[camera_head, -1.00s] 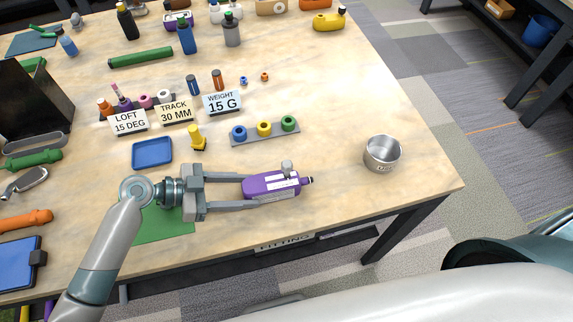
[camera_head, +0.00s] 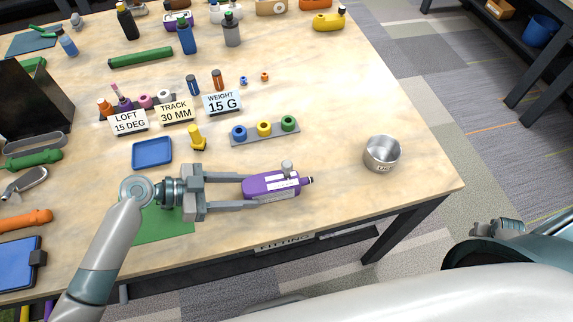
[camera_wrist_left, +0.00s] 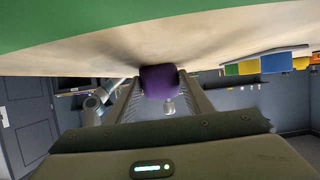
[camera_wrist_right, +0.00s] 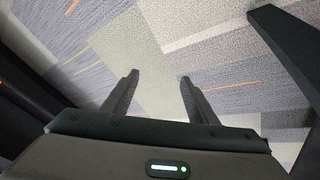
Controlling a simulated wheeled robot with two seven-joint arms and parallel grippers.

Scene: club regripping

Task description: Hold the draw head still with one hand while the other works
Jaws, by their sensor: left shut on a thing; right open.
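The purple draw head (camera_head: 270,186) lies near the front of the table, with a grey knob on top and a dark tip at its right end. My left gripper (camera_head: 250,190) is shut on it, one finger along each side. The draw head also shows as a purple block between the fingers in the left wrist view (camera_wrist_left: 158,82). My right gripper (camera_wrist_right: 158,82) is open and empty over the floor in the right wrist view. In the head view part of it (camera_head: 498,228) shows at the right, beyond the table edge.
A steel bowl (camera_head: 382,155) stands to the right of the draw head. A grey rack (camera_head: 265,131) with blue, yellow and green rings is behind it. A yellow piece (camera_head: 196,138) and blue tray (camera_head: 152,153) stand behind the left gripper. Table between rack and bowl is clear.

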